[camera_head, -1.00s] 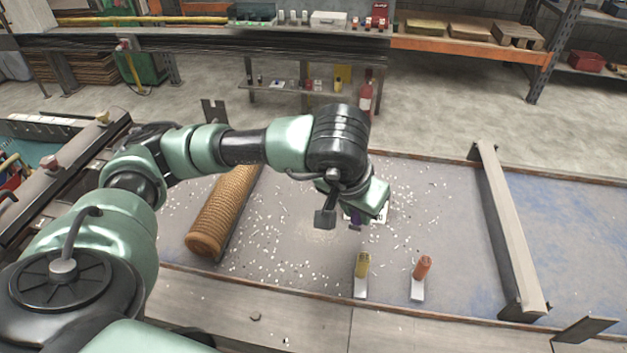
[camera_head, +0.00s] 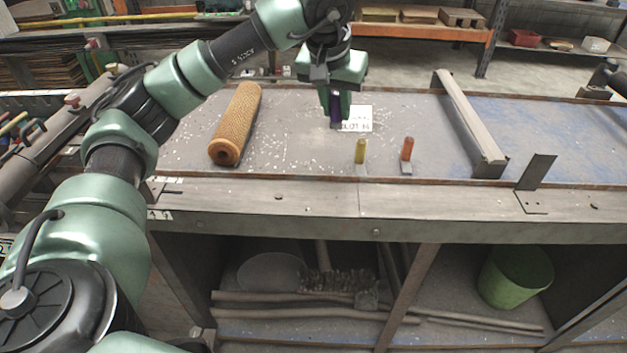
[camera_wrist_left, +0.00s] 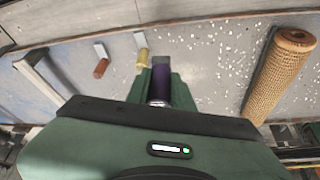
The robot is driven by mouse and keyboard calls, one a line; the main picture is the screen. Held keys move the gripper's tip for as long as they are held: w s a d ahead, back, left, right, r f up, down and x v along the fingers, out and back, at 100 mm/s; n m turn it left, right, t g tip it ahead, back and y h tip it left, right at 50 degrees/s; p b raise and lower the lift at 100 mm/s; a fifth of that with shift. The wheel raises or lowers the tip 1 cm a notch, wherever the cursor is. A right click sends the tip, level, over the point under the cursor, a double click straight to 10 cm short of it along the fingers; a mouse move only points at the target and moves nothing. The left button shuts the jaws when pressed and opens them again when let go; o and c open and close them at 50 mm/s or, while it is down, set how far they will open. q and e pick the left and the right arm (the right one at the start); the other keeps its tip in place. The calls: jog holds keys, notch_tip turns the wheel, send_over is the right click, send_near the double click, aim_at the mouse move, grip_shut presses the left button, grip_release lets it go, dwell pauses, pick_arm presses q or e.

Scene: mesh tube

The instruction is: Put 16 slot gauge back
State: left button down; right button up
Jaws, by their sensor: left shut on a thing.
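My left gripper (camera_head: 337,98) points down over the bench, shut on a purple cylindrical gauge (camera_head: 336,112). The gauge hangs upright between the fingers, beside a white label (camera_head: 359,118) whose partly covered text seems to read "SLOT 16". In the left wrist view the purple gauge (camera_wrist_left: 160,82) sits between the green fingers (camera_wrist_left: 161,92). I cannot tell whether its lower end touches the bench. My right gripper is not visible.
A tan mesh tube (camera_head: 236,125) lies on the bench to the left. A long metal bar (camera_head: 469,120) crosses it on the right, with blue-stained surface beyond. An upright dark plate (camera_head: 537,172) stands at the front edge. White chips litter the bench top.

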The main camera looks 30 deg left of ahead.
pick_arm(q)
jog(key=w+a+r+n+b, duration=0.1)
jog(key=w+a+r+b, duration=0.15)
jog(key=a, duration=0.35)
jog(key=f, duration=1.3)
jog(key=shift+s+f, duration=0.3)
jog(key=shift+f, duration=0.6)
notch_tip(320, 180, down, 3)
jog(key=shift+f, duration=0.3)
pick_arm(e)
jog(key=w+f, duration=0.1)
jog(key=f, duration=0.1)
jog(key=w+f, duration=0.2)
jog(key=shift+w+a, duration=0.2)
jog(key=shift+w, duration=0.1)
pick_arm(q)
jog(key=shift+f, duration=0.1)
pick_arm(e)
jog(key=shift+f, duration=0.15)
pick_arm(q)
jog(key=c, duration=1.2)
grip_release()
jog(key=shift+c, duration=0.2)
